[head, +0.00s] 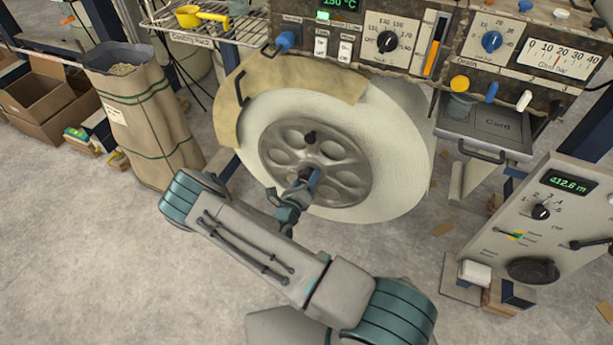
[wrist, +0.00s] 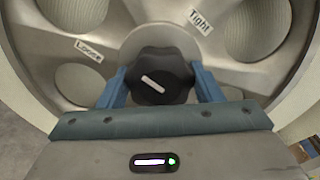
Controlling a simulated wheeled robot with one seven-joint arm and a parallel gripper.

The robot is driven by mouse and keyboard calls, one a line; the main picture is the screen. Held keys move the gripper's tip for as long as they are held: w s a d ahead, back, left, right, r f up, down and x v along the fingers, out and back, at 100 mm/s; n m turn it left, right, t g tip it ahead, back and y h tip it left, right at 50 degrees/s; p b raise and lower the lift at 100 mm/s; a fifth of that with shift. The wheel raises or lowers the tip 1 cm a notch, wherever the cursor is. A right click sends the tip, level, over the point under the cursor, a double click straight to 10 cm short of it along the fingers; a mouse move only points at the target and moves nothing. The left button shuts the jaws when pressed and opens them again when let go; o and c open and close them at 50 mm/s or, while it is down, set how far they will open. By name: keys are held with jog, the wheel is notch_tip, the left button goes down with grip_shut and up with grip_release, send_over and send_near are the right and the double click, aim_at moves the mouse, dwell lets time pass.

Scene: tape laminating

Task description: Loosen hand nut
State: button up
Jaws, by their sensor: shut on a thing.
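The hand nut (wrist: 160,72) is a black lobed knob with a white mark line, at the centre of the grey spoked hub in the wrist view. My gripper (wrist: 160,78) has its blue fingers on either side of the nut, shut on it. A "Loose" label (wrist: 88,50) is on the hub to the left and a "Tight" label (wrist: 200,20) to the upper right. In the head view my gripper (head: 308,180) reaches the hub (head: 345,150) of the large white roll (head: 405,130); the nut is mostly hidden there.
A paper sack (head: 140,115) stands to the left. A control box (head: 550,225) is at right and a drawer (head: 487,130) at upper right.

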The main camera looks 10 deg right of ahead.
jog(key=n+p, duration=0.1)
jog(key=n, duration=0.4)
jog(key=shift+n+p, duration=0.3)
jog(key=shift+n, duration=0.1)
dwell(0.4)
jog(key=o, duration=1)
jog(key=shift+a, duration=0.1)
jog(key=shift+c, duration=0.2)
jog(key=p+v, duration=0.1)
jog(key=v, duration=1.2)
jog(key=shift+s+a, duration=0.25)
jog(key=shift+s, duration=0.05)
